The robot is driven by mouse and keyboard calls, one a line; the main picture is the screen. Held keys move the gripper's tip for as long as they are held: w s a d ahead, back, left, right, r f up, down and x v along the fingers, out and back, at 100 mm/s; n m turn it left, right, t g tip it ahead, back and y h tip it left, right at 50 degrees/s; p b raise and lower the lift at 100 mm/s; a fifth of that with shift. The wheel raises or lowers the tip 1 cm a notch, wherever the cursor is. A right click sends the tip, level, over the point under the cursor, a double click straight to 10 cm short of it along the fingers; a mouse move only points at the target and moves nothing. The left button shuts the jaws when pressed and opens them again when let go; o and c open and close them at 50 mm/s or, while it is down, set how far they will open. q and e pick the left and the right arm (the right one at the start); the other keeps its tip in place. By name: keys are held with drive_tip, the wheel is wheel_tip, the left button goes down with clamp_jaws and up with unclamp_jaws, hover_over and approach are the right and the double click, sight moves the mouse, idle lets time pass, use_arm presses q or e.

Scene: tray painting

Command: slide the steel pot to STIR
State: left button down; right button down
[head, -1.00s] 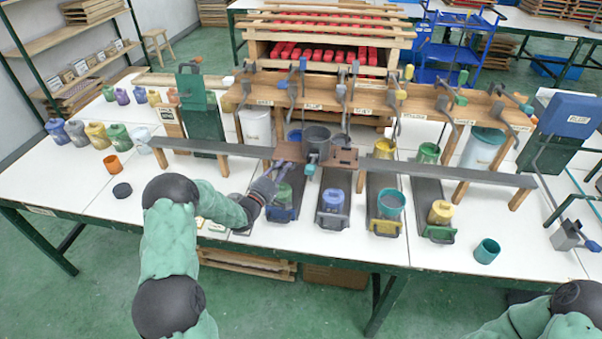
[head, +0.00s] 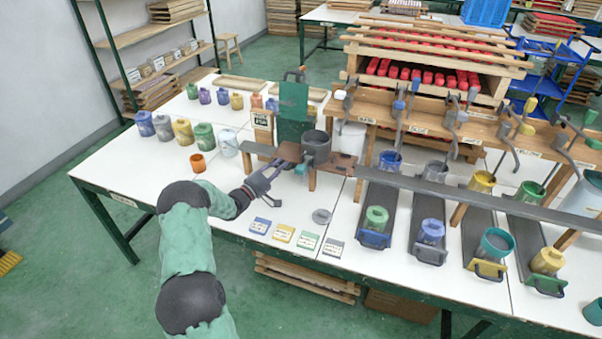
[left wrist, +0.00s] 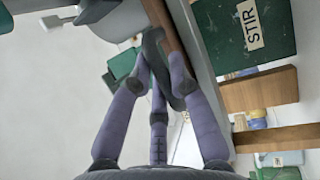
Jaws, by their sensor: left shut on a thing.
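The steel pot (head: 316,145) is a dark grey open pot. It sits upright on a brown carriage plate (head: 345,168) on the long grey rail (head: 420,186). My left gripper (head: 275,170) is to the left of the pot, shut on a dark handle that also shows between the fingers in the left wrist view (left wrist: 153,50). The green STIR box shows behind the rail in the left wrist view (left wrist: 240,45), with its label (left wrist: 250,24). In the head view the green stand (head: 293,101) is behind and slightly left of the pot. My right gripper is out of view.
Several dark lanes with jars and cups, such as a green jar (head: 376,219), lie right of the pot. Labelled coloured cards (head: 283,233) and a grey disc (head: 321,216) lie in front. An orange cup (head: 198,162) and a white bucket (head: 227,143) stand left.

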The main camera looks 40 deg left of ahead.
use_arm(q)
drive_tip(key=s+a, duration=0.3)
drive_tip(key=a, duration=0.8)
drive_tip(key=shift+s+a, duration=0.15)
drive_tip(key=shift+a, duration=0.1)
drive_tip(key=shift+r, duration=0.15)
drive_tip(key=c, duration=1.1)
unclamp_jaws()
drive_tip(key=shift+a, duration=0.2)
drive_tip(key=shift+s+d, duration=0.1)
drive_tip(key=s, duration=0.4)
drive_tip(key=s+a+f, duration=0.1)
drive_tip(key=s, duration=0.2)
drive_tip(key=s+f, duration=0.1)
drive_tip(key=s, duration=0.3)
drive_tip(key=shift+s+a+f, duration=0.1)
drive_tip(key=shift+s+a, duration=0.1)
drive_tip(key=shift+s, duration=0.1)
drive_tip(key=shift+s, duration=0.1)
